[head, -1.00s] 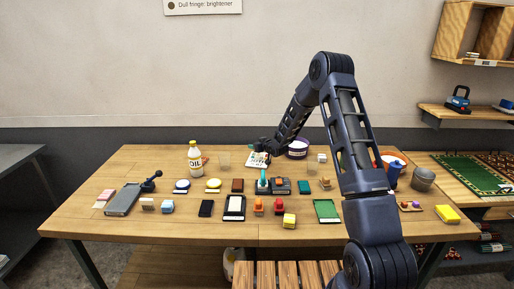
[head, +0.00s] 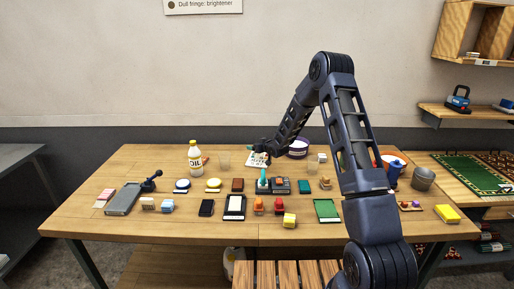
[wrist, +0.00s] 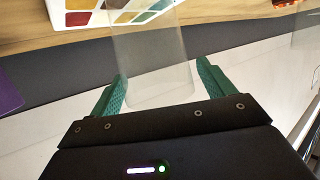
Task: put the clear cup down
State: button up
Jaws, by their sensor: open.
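A clear cup (wrist: 150,65) stands out in the wrist view, between the two green fingers of my gripper (wrist: 158,92). The fingers are open, with a visible gap on each side of the cup. In the head view my gripper (head: 263,148) is low over the back middle of the table, by a colour card (head: 257,160). The cup between the fingers cannot be made out there. Whether its base touches the table is hard to tell. Another clear cup (head: 224,160) stands to the left, near the oil bottle (head: 195,158).
A purple tub (head: 297,149) stands just right of my gripper. Several small blocks, pads and tools spread across the wooden table (head: 120,235). A blue container (head: 393,174) and a grey bucket (head: 422,178) stand at the right.

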jog(key=s+d+r+m+g+h, duration=0.1)
jog(key=s+d+r+m+h, duration=0.15)
jog(key=s+d+r, duration=1.05)
jog(key=s+d+r+m+g+h, duration=0.15)
jog(key=s+d+r+h, duration=0.25)
jog(key=s+d+r, duration=0.7)
jog(key=s+d+r+m+g, duration=0.1)
jog(key=s+d+r+g, duration=0.1)
jog(key=s, duration=1.5)
jog(key=s+d+r+m+g+h, duration=0.1)
jog(key=s+d+r+g, duration=0.1)
jog(key=s, duration=1.5)
jog(key=shift+s+d+r+m+g, duration=0.3)
jog(key=shift+s+d+r+g, duration=0.1)
jog(key=shift+r, duration=0.3)
